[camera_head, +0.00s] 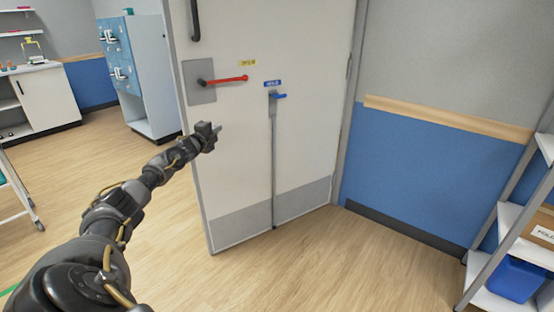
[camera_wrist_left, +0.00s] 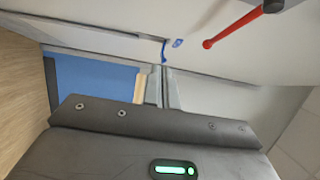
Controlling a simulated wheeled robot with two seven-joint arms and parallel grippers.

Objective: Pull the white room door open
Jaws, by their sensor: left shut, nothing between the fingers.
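The white room door (camera_head: 235,150) stands ajar, with its free edge at the left and its hinge side at the right by the wall. It has a red lever handle (camera_head: 228,80) on a grey plate, a dark pull handle (camera_head: 195,20) above, and a blue latch (camera_head: 277,95) on a long vertical rod. My left gripper (camera_head: 217,128) is shut and empty, beside the door's free edge and below the red lever; I cannot tell if it touches the door. The left wrist view shows the red lever (camera_wrist_left: 235,25) and the blue latch (camera_wrist_left: 177,43). My right gripper is out of view.
A light blue cabinet (camera_head: 147,85) and a white counter (camera_head: 48,100) stand at the left beyond the door edge. A metal shelf with a blue bin (camera_head: 514,278) stands at the right. The wooden floor (camera_head: 300,280) in front of the door is clear.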

